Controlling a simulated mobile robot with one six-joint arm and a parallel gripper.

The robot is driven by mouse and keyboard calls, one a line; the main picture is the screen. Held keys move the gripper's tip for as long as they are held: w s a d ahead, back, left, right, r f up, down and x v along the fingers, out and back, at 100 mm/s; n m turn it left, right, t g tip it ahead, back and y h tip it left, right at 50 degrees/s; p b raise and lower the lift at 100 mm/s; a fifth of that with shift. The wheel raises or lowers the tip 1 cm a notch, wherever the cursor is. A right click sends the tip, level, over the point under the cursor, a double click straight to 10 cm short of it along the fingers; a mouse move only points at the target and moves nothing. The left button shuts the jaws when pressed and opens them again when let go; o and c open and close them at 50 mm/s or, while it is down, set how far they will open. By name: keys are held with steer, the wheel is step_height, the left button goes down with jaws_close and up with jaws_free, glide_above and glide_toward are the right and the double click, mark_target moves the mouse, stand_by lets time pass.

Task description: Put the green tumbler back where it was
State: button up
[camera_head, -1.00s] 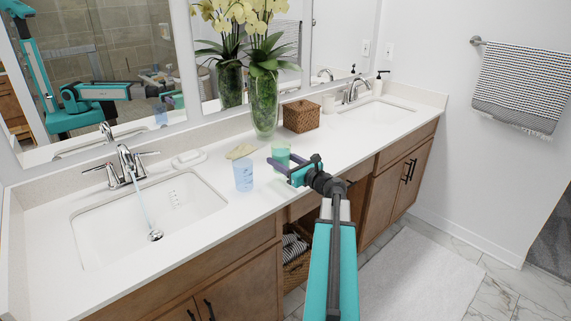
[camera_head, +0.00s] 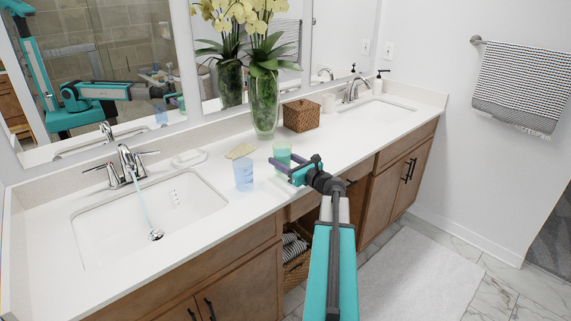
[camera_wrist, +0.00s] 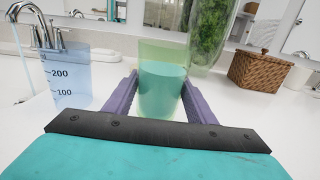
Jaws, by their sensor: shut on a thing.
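The green tumbler (camera_head: 282,152) stands upright at the counter, right of a blue measuring cup. In the wrist view the tumbler (camera_wrist: 162,88) is see-through, with a greener lower part, and sits between the two purple fingers. My gripper (camera_head: 283,164) is shut on it, reaching in from the front right; it also shows in the wrist view (camera_wrist: 160,95). The tumbler's base is partly hidden by my gripper, so I cannot tell whether it touches the counter (camera_head: 340,147).
The blue measuring cup (camera_head: 243,175) stands close on the left. A sponge-like beige item (camera_head: 240,151), a glass vase (camera_head: 264,105) with orchids and a woven box (camera_head: 302,116) are behind. The left sink (camera_head: 120,225) has running water. Counter to the right is clear.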

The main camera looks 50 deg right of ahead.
steer(key=shift+f, duration=1.05)
steer(key=shift+f, duration=0.15)
steer(key=o, duration=1.1)
steer(key=s, duration=0.4)
steer(key=s+b, duration=0.1)
steer(key=s, duration=0.3)
steer(key=s+a, duration=0.1)
steer(key=s, duration=0.3)
steer(key=shift+s+d, duration=0.1)
